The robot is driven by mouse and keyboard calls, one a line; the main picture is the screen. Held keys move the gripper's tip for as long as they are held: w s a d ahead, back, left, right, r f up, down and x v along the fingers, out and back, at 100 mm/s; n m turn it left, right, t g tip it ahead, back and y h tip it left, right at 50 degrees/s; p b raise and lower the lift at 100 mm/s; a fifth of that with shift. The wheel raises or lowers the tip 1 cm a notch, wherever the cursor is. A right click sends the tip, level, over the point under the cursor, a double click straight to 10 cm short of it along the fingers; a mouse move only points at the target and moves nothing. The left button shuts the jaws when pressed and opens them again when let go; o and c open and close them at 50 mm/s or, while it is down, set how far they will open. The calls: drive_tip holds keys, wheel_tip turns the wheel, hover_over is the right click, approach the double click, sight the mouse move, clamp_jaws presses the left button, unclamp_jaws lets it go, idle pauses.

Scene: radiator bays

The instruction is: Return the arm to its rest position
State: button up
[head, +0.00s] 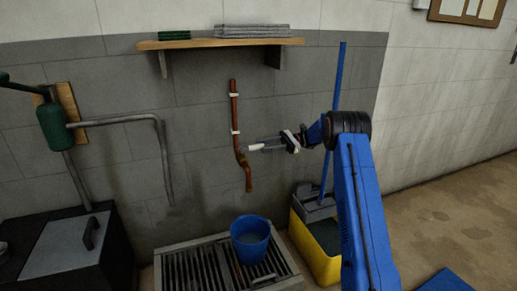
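My blue arm (362,205) reaches up from the lower right and bends left at a black joint. My gripper (266,147) is stretched out to the left at mid-height, in front of the grey wall. A small white piece (256,147) shows at its fingertips; I cannot tell whether it is held or part of the gripper. The tip is close to the right side of a copper pipe (235,110) on the wall. I cannot tell whether they touch. Finger opening is too small to judge.
A blue bucket (250,247) stands on a floor grate (190,268). A yellow mop bucket (318,262) with a blue pole (335,120) is beside my arm. A wooden shelf (215,43) is above. A green pump (53,125) and grey pipe are left. Floor at right is mostly free.

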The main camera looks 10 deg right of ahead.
drive_tip(key=shift+w+d, duration=0.15)
drive_tip(key=shift+d, duration=0.85)
